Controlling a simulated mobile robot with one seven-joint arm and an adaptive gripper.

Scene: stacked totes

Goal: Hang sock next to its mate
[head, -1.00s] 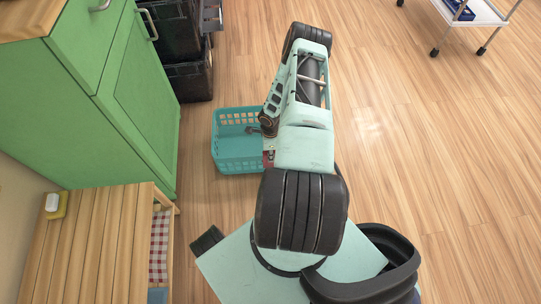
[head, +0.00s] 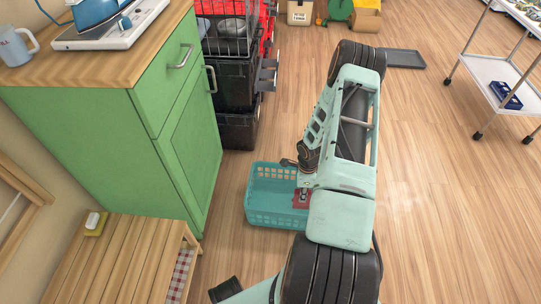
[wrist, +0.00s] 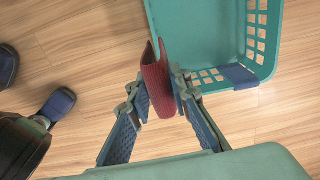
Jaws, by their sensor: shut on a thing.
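My gripper (wrist: 161,92) is shut on a dark red sock (wrist: 156,72), which stands up between the two blue-padded fingers in the wrist view. A bit of red also shows beside my arm in the head view (head: 300,199). The sock is over or beside the near edge of the teal basket (head: 272,217), whose rim and slotted wall show in the wrist view (wrist: 202,66). The basket's visible floor looks empty. No matching sock and no hanging line can be made out.
Black crates (head: 238,90) are stacked behind. A white trolley (head: 500,75) stands right.

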